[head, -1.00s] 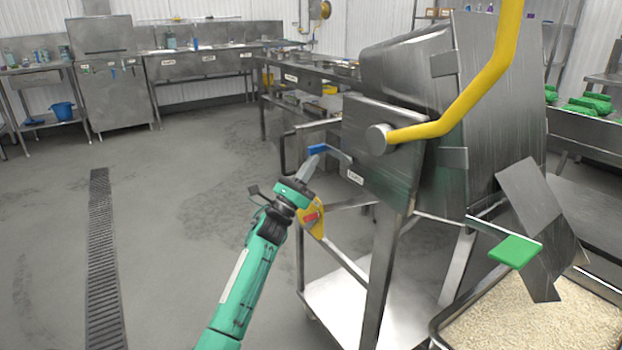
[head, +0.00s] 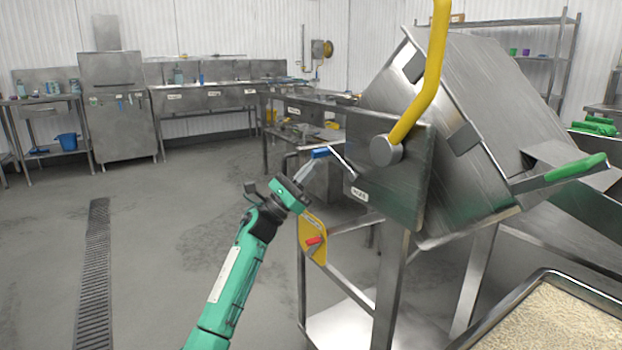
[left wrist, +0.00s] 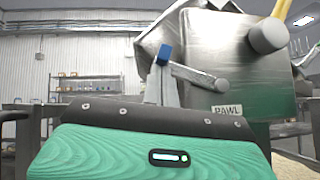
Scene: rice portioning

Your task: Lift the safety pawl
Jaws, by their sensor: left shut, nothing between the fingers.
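The safety pawl is a short metal lever with a blue tip (head: 320,152), on the side plate marked PAWL (head: 360,193). In the left wrist view the blue tip (left wrist: 165,54) stands at the lever's left end, and the lever slopes down right to its pivot. My left gripper (head: 303,172) is shut and empty, its fingertips just below the blue tip. In the left wrist view its fingers (left wrist: 162,88) rise close under the tip; I cannot tell whether they touch it. My right gripper is not in view.
The steel tilting tub (head: 480,110) has a yellow bar (head: 432,75) and a green handle (head: 575,167). A yellow panel with a red switch (head: 313,240) is beside my left wrist. A tray of rice (head: 490,325) is at lower right. The floor at left is clear.

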